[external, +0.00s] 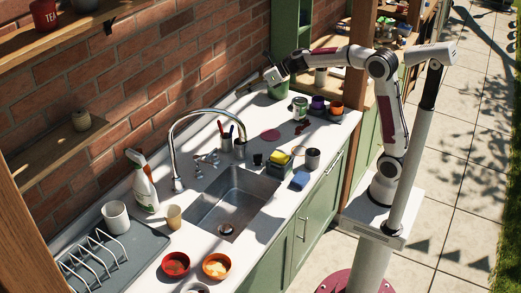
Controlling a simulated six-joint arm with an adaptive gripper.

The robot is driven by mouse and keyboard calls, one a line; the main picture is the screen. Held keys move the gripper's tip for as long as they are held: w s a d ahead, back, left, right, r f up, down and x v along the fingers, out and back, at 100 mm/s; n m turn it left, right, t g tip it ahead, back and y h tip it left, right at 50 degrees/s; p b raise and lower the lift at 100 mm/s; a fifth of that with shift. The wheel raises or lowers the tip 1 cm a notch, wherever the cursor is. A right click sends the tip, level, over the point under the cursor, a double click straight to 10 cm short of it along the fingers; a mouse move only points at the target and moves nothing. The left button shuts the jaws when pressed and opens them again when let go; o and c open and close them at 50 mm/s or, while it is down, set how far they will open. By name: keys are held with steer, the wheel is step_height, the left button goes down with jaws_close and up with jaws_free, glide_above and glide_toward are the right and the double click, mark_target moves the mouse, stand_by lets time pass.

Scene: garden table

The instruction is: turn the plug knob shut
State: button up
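My gripper (280,68) is small and dark at the far end of the counter, above or beside a green pot with utensils. Whether its fingers are open or shut cannot be made out. It is well apart from the sink (230,202), a steel basin set in the white counter. A curved chrome tap (174,150) stands at the sink's back left. Small metal fittings (208,159) sit on the counter behind the basin; I cannot tell which of them, if any, is the plug knob. A dark round drain (226,229) shows in the basin floor.
A spray bottle (143,185), white mug (116,217) and dish rack (92,258) stand left of the sink. A sponge caddy (279,165) and dark cup (312,159) stand right of it. The green pot (279,91) is near my gripper. Red bowl (176,264) in front.

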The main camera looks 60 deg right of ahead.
steer(key=shift+d+r+m+t+h, duration=0.25)
steer(key=shift+d+r+m+t, duration=0.15)
steer(key=shift+r+m, duration=0.4)
steer(key=shift+d+r+m+t+h, duration=0.25)
steer(key=shift+r+m+t, duration=0.15)
steer(key=shift+r+m, duration=0.35)
steer(key=shift+d+r+m+t+h, duration=0.2)
steer(key=shift+d+r+m+t, duration=0.2)
steer(key=shift+r+m, duration=0.35)
steer(key=shift+a+r, duration=0.1)
